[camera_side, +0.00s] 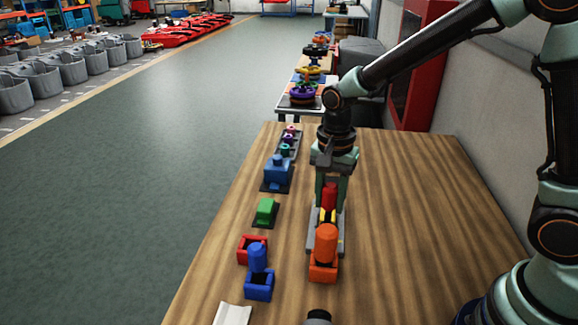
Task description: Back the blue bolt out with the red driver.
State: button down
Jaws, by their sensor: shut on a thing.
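My gripper (331,180) points down over the right of the bench and is shut on the red driver (329,196). The driver stands roughly upright between the fingers. Its lower end is just above or at a grey fixture (313,241) with yellow and white parts; I cannot tell whether it touches. The orange driver in front hides part of this fixture. I cannot pick out the blue bolt for certain. A small tray (283,151) at the back left holds several small coloured pieces, too small to tell apart well.
An orange driver (326,241) stands in an orange holder (323,272). A green block (265,212) and a blue block (277,176) stand behind. The wooden bench (420,210) is clear on the right.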

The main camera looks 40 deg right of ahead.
aim_at(331, 185)
jog(key=shift+r, duration=2.05)
